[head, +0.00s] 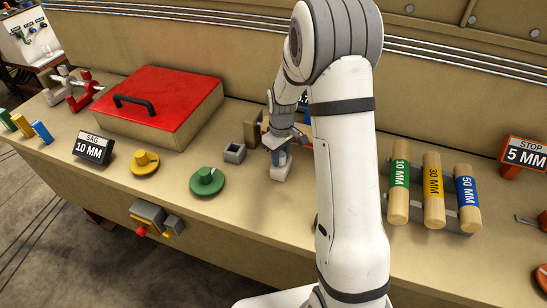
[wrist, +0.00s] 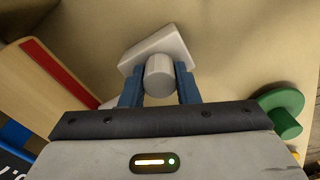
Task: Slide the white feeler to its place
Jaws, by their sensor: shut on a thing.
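The white feeler (wrist: 178,40) has a pale base and an upright round post. My gripper (wrist: 160,85) is shut on the post, with a blue finger on each side in the wrist view. In the head view the feeler (head: 281,174) stands on the bench below my gripper (head: 279,155). My arm hides part of the bench to the right of it. A tan block with a red strip (wrist: 55,75) lies to the left in the wrist view.
A small grey square socket (head: 234,153) and a green knobbed disc (head: 207,181) are left of the feeler. A yellow knobbed disc (head: 145,162) and a red lidded box (head: 160,104) are farther left. Labelled rollers (head: 433,190) lie right of my arm.

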